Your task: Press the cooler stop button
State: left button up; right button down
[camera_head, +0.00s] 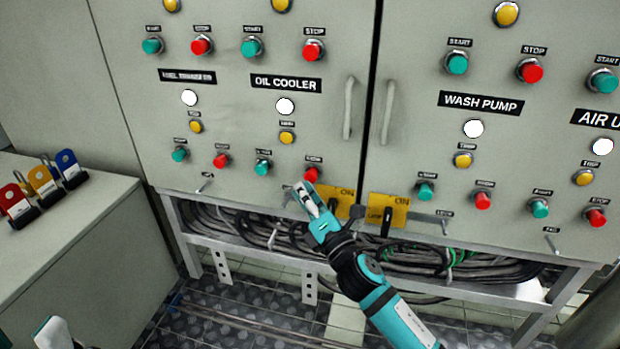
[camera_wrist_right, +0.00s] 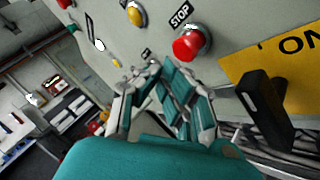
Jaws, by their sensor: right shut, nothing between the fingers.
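The OIL COOLER label (camera_head: 286,83) is on the grey cabinet. Below it are a white lamp, a yellow lamp, a green START button (camera_head: 263,169) and the red STOP button (camera_head: 312,174). My right gripper (camera_head: 304,190) is shut and empty, just below this red button in the head view. In the right wrist view the red button (camera_wrist_right: 188,46) stands beyond and to the right of my fingertips (camera_wrist_right: 158,66). A gap shows between them there. The button's whole face is visible.
Yellow ON plates (camera_head: 386,209) with black handles sit right of my right gripper; one also shows in the wrist view (camera_wrist_right: 262,108). Cables (camera_head: 430,262) run below the cabinet. Another red STOP button (camera_head: 221,160) is to the left. Coloured padlocks (camera_head: 42,180) stand on the left cabinet.

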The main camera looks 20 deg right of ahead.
jog(key=shift+s+a+p, duration=0.15)
jog(key=shift+s+a, duration=0.55)
jog(key=shift+s, duration=0.35)
jog(key=shift+s+a+p, duration=0.15)
jog(key=shift+s+a, duration=0.55)
jog(key=shift+s, duration=0.3)
